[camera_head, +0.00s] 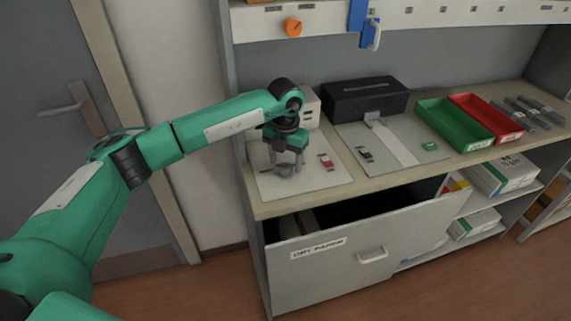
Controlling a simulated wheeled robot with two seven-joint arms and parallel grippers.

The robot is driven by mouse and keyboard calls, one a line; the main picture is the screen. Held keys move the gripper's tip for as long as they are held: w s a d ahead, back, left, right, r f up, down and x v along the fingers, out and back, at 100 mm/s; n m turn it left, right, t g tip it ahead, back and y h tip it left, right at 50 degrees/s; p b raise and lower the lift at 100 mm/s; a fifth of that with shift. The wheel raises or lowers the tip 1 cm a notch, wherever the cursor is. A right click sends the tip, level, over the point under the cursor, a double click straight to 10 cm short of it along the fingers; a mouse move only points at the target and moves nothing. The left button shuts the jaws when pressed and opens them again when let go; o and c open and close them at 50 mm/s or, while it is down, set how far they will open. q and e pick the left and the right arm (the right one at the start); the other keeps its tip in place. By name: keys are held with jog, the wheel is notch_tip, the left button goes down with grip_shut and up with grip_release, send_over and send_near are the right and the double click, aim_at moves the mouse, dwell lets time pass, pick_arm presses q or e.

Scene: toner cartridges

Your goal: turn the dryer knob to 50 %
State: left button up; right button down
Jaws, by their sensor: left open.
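An orange knob (293,27) sits on the pale panel (330,18) at the upper left of the workstation. It is the only knob I can make out, and its scale and exact setting are too small to read. My left gripper (286,169) points down over the pale mat (325,181) at the left end of the counter, well below the knob and apart from it. It is open. A small dark grey object (284,171) shows at its fingertips; I cannot tell whether they touch. My right gripper is not in view.
A red-and-white item (326,161) lies right of the gripper. A black machine (365,98), a green tray (455,125) and a red tray (487,119) stand along the counter. A blue-and-white fixture (366,28) hangs from the panel. The drawer (340,255) below is partly open.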

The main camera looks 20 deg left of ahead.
aim_at(285, 167)
pick_arm(q)
notch_tip(285, 167, up, 12)
jog(key=b, duration=0.1)
jog(key=shift+b, duration=0.4)
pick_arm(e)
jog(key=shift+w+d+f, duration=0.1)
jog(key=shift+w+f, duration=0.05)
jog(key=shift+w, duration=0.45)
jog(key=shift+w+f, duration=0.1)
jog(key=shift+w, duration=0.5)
